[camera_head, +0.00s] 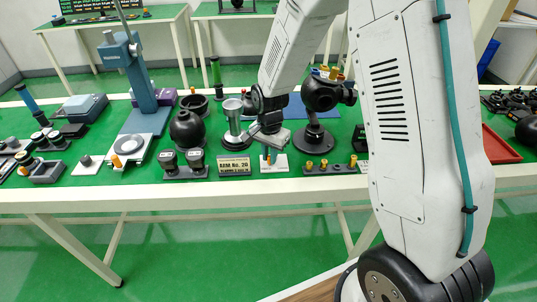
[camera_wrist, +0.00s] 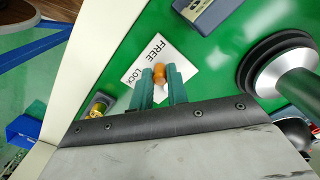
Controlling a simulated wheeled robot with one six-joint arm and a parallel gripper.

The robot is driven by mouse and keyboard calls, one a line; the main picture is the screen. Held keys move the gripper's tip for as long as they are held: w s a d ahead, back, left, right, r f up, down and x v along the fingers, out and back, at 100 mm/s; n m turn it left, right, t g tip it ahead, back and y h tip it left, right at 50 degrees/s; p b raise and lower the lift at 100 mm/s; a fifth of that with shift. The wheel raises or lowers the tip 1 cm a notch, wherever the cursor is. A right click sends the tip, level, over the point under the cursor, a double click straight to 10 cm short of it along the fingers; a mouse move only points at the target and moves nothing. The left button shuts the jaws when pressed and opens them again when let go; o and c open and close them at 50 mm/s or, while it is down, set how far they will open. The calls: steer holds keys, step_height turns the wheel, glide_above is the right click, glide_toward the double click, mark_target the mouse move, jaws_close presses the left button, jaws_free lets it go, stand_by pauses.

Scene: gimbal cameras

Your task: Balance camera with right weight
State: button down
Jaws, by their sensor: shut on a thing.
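My gripper (camera_head: 268,158) points down over a white card (camera_head: 281,166) near the bench's front edge. In the wrist view its two green fingers (camera_wrist: 160,71) are shut around a small orange knob (camera_wrist: 160,76), on the card (camera_wrist: 132,72) marked FREE and LOCK. A black ball-shaped camera (camera_head: 319,94) is on a black stand (camera_head: 314,137), behind and right of my gripper. A dark rack (camera_head: 331,169) with several brass weights (camera_head: 309,165) is right of the card. A brass weight also shows at the left in the wrist view (camera_wrist: 98,109).
A sign (camera_head: 235,164) and a silver-and-black cylinder on a round base (camera_head: 234,140) are close left of my gripper. A blue column (camera_head: 140,75) and more instruments fill the left. A red tray (camera_head: 499,147) lies at the right. The bench's front strip (camera_head: 200,198) is bare.

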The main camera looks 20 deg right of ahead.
steer(key=n, duration=0.2)
steer(key=d+n, duration=0.1)
steer(key=n, duration=0.3)
steer(key=shift+s+d, duration=0.35)
steer(key=shift+s, duration=0.05)
steer(key=n, duration=0.1)
steer(key=d+n, duration=0.1)
steer(key=n, duration=0.2)
steer(key=shift+d+r+n, duration=0.1)
steer(key=shift+d+n, duration=0.15)
steer(key=shift+n, duration=0.15)
steer(key=c, duration=1.4)
jaws_free()
steer(key=shift+o, duration=0.2)
step_height(320, 180, up, 8)
